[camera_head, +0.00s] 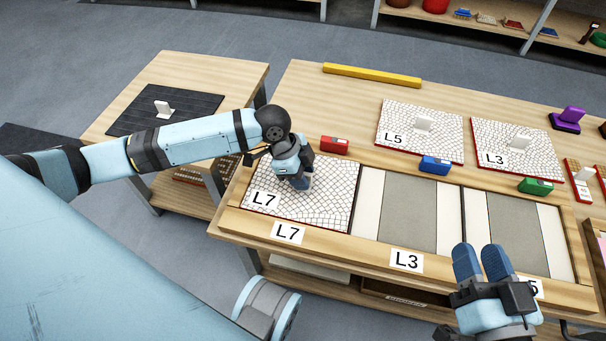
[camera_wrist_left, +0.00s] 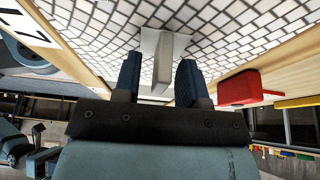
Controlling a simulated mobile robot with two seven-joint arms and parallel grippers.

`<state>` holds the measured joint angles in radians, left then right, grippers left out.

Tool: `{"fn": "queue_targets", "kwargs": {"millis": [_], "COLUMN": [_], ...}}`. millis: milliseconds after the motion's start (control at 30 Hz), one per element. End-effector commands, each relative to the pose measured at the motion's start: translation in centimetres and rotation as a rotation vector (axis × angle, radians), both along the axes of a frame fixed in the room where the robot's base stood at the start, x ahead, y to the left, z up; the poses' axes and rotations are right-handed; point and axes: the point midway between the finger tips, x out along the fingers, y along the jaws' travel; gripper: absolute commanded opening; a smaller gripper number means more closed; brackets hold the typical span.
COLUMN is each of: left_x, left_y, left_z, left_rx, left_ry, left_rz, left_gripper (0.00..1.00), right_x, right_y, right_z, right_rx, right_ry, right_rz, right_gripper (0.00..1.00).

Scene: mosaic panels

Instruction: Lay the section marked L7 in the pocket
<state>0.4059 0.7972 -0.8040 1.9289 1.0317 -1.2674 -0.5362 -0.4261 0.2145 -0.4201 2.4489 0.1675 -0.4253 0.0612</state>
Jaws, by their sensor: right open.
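The section marked L7 (camera_head: 325,205), a white mosaic panel, lies within the wooden frame's left pocket, above the frame label L7 (camera_head: 287,233). It looks flat, with its edges close to the pocket's sides. My left gripper (camera_head: 302,182) is over its middle. In the left wrist view, the open fingers (camera_wrist_left: 158,65) stand on either side of the panel's white handle (camera_wrist_left: 163,45), with a visible gap at the left finger. The head view mostly hides this handle. My right gripper (camera_head: 483,258) is open and empty, above the frame's front right part.
Two bare grey pockets (camera_head: 408,212) lie right of L7. Sections L5 (camera_head: 440,135) and L3 (camera_head: 540,160) lie behind. Red (camera_head: 334,145), blue (camera_head: 434,165) and green (camera_head: 535,186) blocks stand along the frame's back edge. A yellow bar (camera_head: 372,75) lies at the back.

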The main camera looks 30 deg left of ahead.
Motion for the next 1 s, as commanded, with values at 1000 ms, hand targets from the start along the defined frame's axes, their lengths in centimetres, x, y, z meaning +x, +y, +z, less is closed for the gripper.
{"fn": "queue_targets", "kwargs": {"millis": [1000], "left_x": [-5.1], "left_y": [-9.6], "left_z": [10.4], "left_rx": [-0.443], "left_ry": [-0.24], "left_rz": [0.205], "left_gripper": [0.38], "right_x": [-0.4], "right_y": [-0.6], "right_z": [6.6], "right_rx": [0.098], "right_ry": [-0.19], "right_rz": [-0.061], "right_gripper": [0.43]}}
